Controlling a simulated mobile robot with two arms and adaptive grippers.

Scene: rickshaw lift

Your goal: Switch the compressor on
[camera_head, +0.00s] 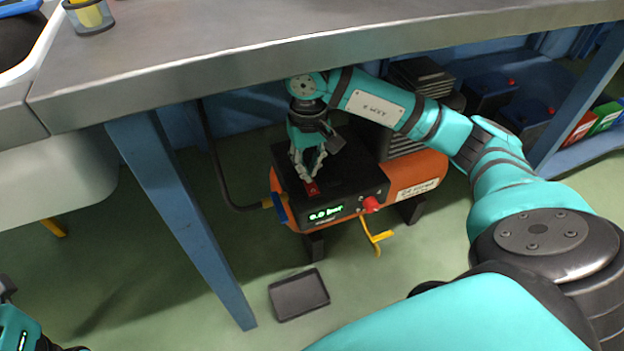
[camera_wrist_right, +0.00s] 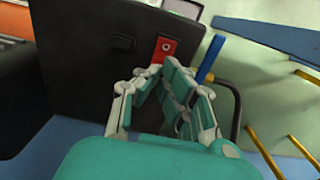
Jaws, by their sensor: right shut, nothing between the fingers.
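The compressor has an orange tank (camera_head: 417,172) and a black control box (camera_head: 352,185) below the workbench. Its green display (camera_head: 325,214) seems to read 0.0 bar. A red switch (camera_head: 312,189) sits on top of the box; in the right wrist view it is a red plate (camera_wrist_right: 164,49) with a small round mark. My right gripper (camera_head: 307,178) points down with its fingers shut and empty, tips right by the switch; I cannot tell whether they touch it. Part of my left arm's end shows at the lower left, fingers not visible.
The workbench top (camera_head: 250,30) overhangs the compressor. A blue table leg (camera_head: 180,215) stands to its left. A red knob (camera_head: 371,204) and a yellow handle (camera_head: 377,238) stick out in front. A dark tray (camera_head: 299,295) lies on the green floor.

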